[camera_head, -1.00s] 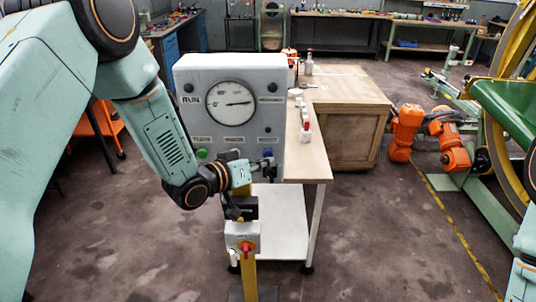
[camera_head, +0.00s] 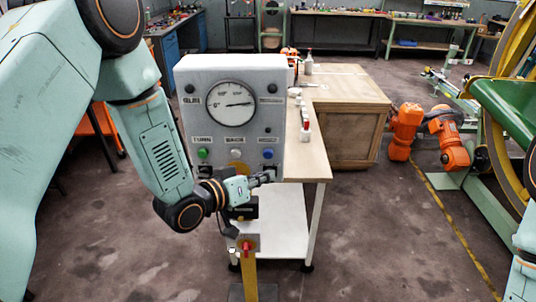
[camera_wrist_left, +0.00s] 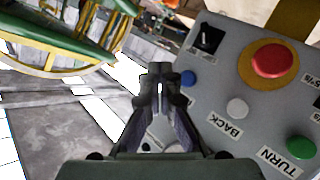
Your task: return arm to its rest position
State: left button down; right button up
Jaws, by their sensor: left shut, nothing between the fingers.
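The grey control box (camera_head: 207,110) stands upright with a round gauge (camera_head: 231,103) and green (camera_head: 202,153), white (camera_head: 236,153) and blue (camera_head: 268,153) buttons in a row. The left wrist view also shows a red mushroom button (camera_wrist_left: 272,60) on a yellow base. My right gripper is out of view.
A yellow post with a small red-handled box (camera_head: 246,246) stands below my left gripper. A table (camera_head: 318,165) is behind the control box, with a wooden crate (camera_head: 352,140) beside it. An orange robot arm (camera_head: 405,130) is at right. Floor is clear at front right.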

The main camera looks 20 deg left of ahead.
pick_arm(q)
jog(key=shift+s+f, duration=0.1)
dwell(0.3)
jog(key=s+a+f+g+y+b, duration=0.3)
jog(key=s+f+g+b, duration=0.3)
jog(key=s+f, duration=1.2)
jog(key=s+a+f+g+y+b, duration=0.3)
jog(key=s+f+g+b, duration=0.4)
jog(key=s+f+b, duration=0.8)
jog(key=s+f, duration=0.3)
jog(key=f, duration=0.6)
jog(key=shift+f+y, duration=0.25)
jog(key=shift+y, duration=0.05)
jog(key=shift+a, duration=0.1)
